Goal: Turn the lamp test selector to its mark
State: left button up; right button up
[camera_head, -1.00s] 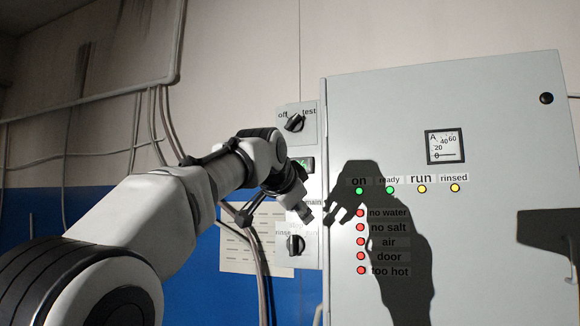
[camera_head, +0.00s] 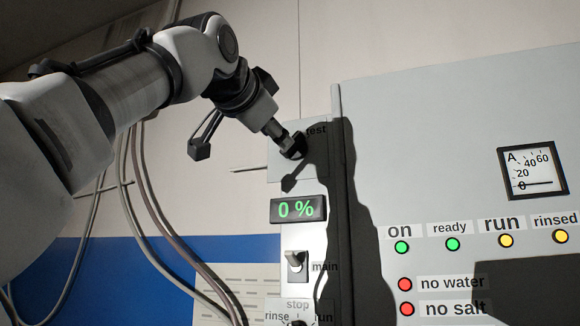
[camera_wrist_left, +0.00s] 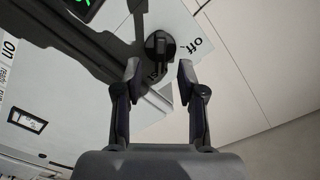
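The lamp test selector (camera_head: 297,147) is a round black knob on a narrow grey panel (camera_head: 285,165), with the label "test" at its upper right. In the head view my left gripper (camera_head: 284,138) is at this knob and partly covers it. In the left wrist view the knob (camera_wrist_left: 160,45) lies in line with the gap between the two fingertips of my left gripper (camera_wrist_left: 159,72). The fingers are apart on either side of the gap. The label "off" (camera_wrist_left: 197,44) shows beside the knob there; my gripper hides it in the head view. I cannot tell whether a finger touches the knob. My right gripper is out of view.
Below the knob are a green "0 %" display (camera_head: 298,209), the main switch (camera_head: 297,262) and a partly cut-off lower selector (camera_head: 298,322). The large cabinet (camera_head: 430,110) with lamps and a meter (camera_head: 533,173) stands to the right. Cables (camera_head: 150,230) hang at the left.

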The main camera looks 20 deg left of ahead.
aim_at(289, 151)
pick_arm(q)
jog(key=w+p, duration=0.3)
jog(key=w, duration=0.1)
jog(key=w+p, duration=0.2)
jog(key=w, duration=0.1)
jog(key=shift+d+r+p, duration=0.25)
jog(key=shift+p, duration=0.05)
jog(key=shift+w+f, duration=0.1)
jog(key=shift+f, duration=0.05)
jog(key=shift+s, duration=0.2)
jog(key=shift+s+d+r, duration=0.2)
jog(key=shift+s+r, duration=0.1)
jog(key=shift+s, duration=0.2)
grip_shut()
